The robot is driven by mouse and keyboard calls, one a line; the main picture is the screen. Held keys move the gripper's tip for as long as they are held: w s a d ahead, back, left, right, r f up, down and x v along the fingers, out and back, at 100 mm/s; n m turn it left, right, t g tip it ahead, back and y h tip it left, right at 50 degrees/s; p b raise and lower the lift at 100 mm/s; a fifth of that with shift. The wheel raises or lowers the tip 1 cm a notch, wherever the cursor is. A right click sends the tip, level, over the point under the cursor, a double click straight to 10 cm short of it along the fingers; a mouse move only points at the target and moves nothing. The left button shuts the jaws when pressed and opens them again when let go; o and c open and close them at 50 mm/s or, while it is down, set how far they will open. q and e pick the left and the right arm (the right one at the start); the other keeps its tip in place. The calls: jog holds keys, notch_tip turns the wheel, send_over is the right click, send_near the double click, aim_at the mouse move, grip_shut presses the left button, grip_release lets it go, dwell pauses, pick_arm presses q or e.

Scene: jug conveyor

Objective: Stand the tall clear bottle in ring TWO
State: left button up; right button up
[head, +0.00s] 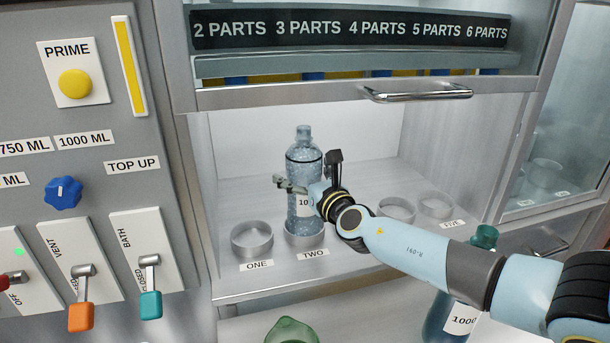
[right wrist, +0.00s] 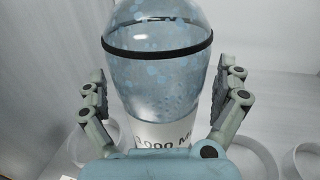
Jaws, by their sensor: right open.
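The tall clear bottle (head: 302,165), with a black band and a white label, stands upright in ring TWO (head: 305,240) on the cabinet shelf. In the right wrist view the bottle (right wrist: 158,85) fills the middle, and its label reads 1000 M with the rest cut off. My right gripper (head: 305,187) is around the bottle at mid height. The right wrist view shows its two fingers (right wrist: 163,95) spread on either side, with gaps between them and the bottle. My left gripper is not in view.
Ring ONE (head: 252,238) is empty to the left. More empty rings (head: 397,210) stand to the right, one labelled FIVE (head: 436,206). A raised door with a handle (head: 417,93) hangs above. A blue bottle (head: 447,318) and a green vessel (head: 291,331) are in front, below the shelf.

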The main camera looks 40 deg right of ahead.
jog(key=shift+r, duration=0.15)
jog(key=v, duration=1.2)
jog(key=shift+b, duration=0.3)
